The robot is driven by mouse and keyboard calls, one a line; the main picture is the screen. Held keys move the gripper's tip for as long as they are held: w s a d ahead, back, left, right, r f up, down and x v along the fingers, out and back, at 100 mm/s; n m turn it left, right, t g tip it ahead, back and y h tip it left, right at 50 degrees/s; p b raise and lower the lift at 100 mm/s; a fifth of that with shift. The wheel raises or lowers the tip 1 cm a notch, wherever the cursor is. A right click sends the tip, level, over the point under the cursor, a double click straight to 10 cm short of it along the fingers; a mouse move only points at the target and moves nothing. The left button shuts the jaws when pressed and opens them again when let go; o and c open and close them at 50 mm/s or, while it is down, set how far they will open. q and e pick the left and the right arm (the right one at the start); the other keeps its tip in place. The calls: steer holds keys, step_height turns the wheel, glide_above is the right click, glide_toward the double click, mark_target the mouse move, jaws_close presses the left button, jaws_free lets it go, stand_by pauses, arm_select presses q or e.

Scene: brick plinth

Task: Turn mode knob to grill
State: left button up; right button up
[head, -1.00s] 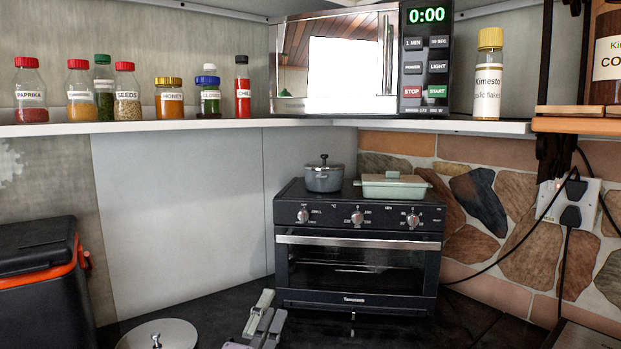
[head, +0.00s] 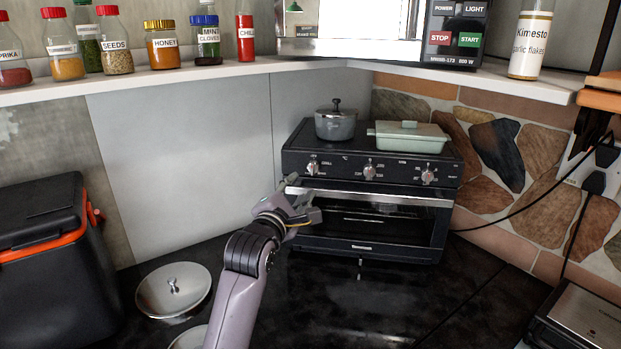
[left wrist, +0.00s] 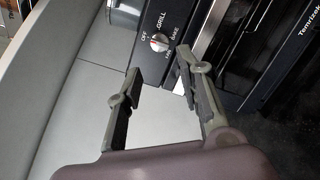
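The black toaster oven (head: 375,195) stands on the dark counter with its door shut. The mode knob (head: 312,167) is the left one of its three silver knobs. In the left wrist view the mode knob (left wrist: 160,42) lies just beyond my fingertips, with OFF, GRILL and BAKE printed around it. Its exact pointing is too small to tell. My left gripper (head: 302,197) is in front of the oven's left side, below the knob. In the left wrist view my left gripper (left wrist: 158,64) has its fingers apart, with nothing between them. My right gripper is not in view.
A grey pot (head: 336,124) and a green lidded dish (head: 410,138) sit on the oven. The oven door handle (head: 380,196) runs close to my left gripper. A metal lid (head: 172,290) and a black-orange cooler (head: 48,255) are at the left. A shelf (head: 180,80) hangs above.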

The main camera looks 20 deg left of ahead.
mark_target(311, 171)
arm_select(q)
steer(key=w+b, duration=0.3)
steer(key=w, duration=0.6)
steer(key=shift+w, duration=0.4)
steer(key=shift+c, duration=0.3)
jaws_close()
